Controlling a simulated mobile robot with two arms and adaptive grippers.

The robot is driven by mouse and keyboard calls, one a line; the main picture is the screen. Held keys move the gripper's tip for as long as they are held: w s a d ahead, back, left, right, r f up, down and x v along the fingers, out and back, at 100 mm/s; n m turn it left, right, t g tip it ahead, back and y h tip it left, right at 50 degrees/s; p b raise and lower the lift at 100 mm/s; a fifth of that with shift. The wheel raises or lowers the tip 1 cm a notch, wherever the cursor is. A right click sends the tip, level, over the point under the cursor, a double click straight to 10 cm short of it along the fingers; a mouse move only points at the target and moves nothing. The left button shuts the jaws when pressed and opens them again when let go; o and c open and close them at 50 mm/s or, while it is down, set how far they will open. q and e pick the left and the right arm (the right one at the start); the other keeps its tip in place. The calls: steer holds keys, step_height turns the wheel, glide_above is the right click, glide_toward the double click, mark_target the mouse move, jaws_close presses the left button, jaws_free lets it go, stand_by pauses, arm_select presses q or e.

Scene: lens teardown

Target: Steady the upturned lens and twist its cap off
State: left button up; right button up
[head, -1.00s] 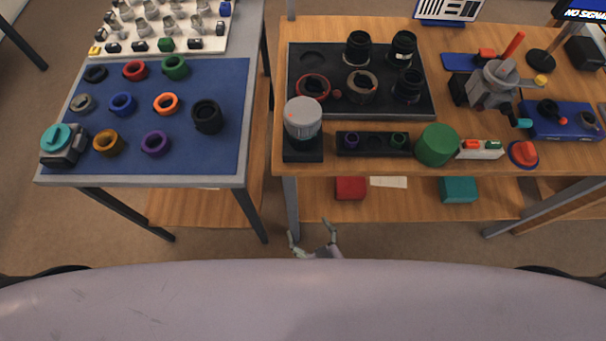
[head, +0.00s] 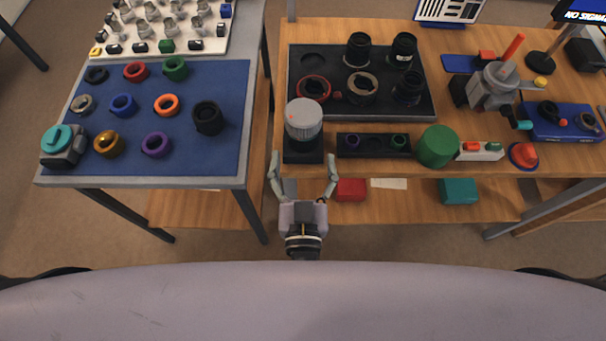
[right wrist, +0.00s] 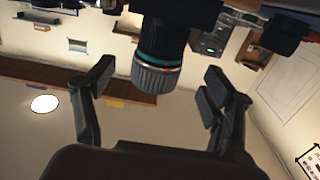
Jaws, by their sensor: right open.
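The upturned lens (head: 304,136) stands upright in a black square holder (head: 303,155) at the left front edge of the wooden bench. Its grey ribbed cap (head: 304,112) is on top, with a small red mark. The cap also shows in the right wrist view (right wrist: 157,78), with a teal ring on the lens beside it. My right gripper (head: 303,157) is open and empty on the near side of the holder. Its fingers are spread to either side of the lens and apart from it. My left gripper is in neither view.
A black tray (head: 360,111) with lenses and rings lies behind the holder. A narrow black rack (head: 345,153) and a green cylinder (head: 437,146) stand to the right. A blue mat (head: 225,85) with coloured rings is on the left table, across a gap.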

mark_target(303, 128)
steer(key=w, duration=0.8)
steer(key=shift+w, duration=0.4)
steer(key=shift+c, duration=0.2)
steer(key=c, duration=1.4)
steer(key=o, duration=1.4)
steer(key=shift+o, duration=0.2)
steer(key=shift+s, duration=0.1)
steer(key=s, duration=1.2)
